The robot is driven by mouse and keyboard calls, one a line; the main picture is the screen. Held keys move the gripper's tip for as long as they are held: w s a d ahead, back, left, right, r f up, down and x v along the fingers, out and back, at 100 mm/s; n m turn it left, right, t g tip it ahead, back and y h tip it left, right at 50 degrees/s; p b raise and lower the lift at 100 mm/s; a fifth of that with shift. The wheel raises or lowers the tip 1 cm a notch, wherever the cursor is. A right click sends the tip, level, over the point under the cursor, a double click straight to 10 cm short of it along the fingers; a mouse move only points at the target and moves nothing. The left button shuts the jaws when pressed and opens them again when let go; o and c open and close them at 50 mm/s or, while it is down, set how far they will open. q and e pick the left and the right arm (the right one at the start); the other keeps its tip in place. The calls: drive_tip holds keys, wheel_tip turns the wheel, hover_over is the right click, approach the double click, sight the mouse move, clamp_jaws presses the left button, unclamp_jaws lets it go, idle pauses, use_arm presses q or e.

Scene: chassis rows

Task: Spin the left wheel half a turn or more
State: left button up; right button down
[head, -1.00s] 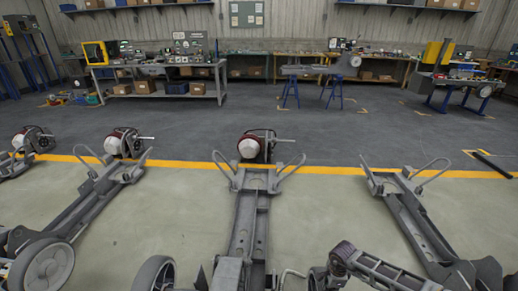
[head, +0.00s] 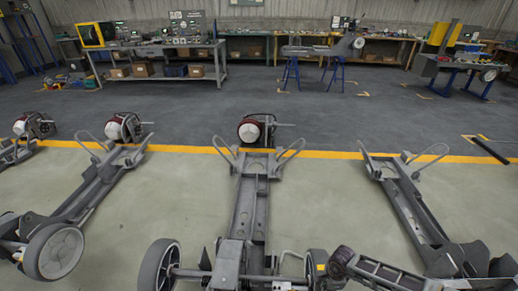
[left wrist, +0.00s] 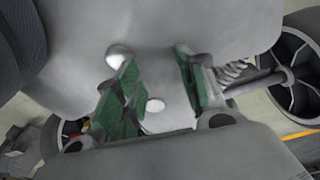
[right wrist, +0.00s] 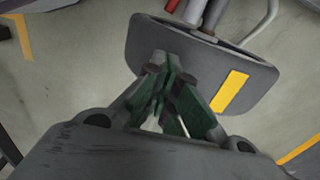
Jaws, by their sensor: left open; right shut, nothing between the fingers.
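The middle chassis (head: 250,205) lies on the floor, with a spoked left wheel (head: 160,268) on its axle at the bottom of the head view. A dark-tyred spoked wheel (left wrist: 300,65) on an axle is at the right of that view, apart from the fingers. My right gripper (right wrist: 165,95) is shut and empty over a grey plate with a yellow patch (right wrist: 230,92).
Another chassis (head: 85,198) with a large wheel (head: 55,252) is at the left, and one (head: 412,205) at the right. Round red-and-white units (head: 250,130) stand near the yellow line (head: 340,155). Pale floor (head: 325,205) between the chassis is clear; workbenches are behind.

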use_arm(q)
drive_tip(key=f, duration=0.1)
drive_tip(key=f+p, duration=0.1)
drive_tip(key=a+f, duration=0.1)
drive_tip(key=shift+s+a+f, duration=0.1)
drive_tip(key=shift+s+f, duration=0.25)
drive_tip(key=shift+f, duration=0.05)
use_arm(e)
drive_tip(key=shift+s+r, duration=0.1)
drive_tip(key=shift+s, duration=1.05)
use_arm(q)
drive_tip(key=shift+t, duration=0.3)
drive_tip(key=f, duration=0.1)
drive_tip(key=s+a+f+p, duration=0.1)
drive_tip(key=f, duration=0.1)
drive_tip(key=shift+s+a+f, duration=0.15)
drive_tip(key=shift+f, duration=0.2)
use_arm(e)
drive_tip(key=shift+s+a, duration=0.15)
drive_tip(key=shift+s, duration=1.1)
use_arm(q)
drive_tip(key=shift+w+p+v, duration=0.15)
drive_tip(key=shift+p+v, duration=0.6)
drive_tip(key=shift+p, duration=0.2)
drive_tip(key=shift+w+p+v, duration=0.15)
drive_tip(key=shift+p+v, duration=0.6)
drive_tip(key=shift+p, duration=0.15)
use_arm(e)
drive_tip(key=shift+r, duration=1.8)
drive_tip(key=shift+w, duration=0.1)
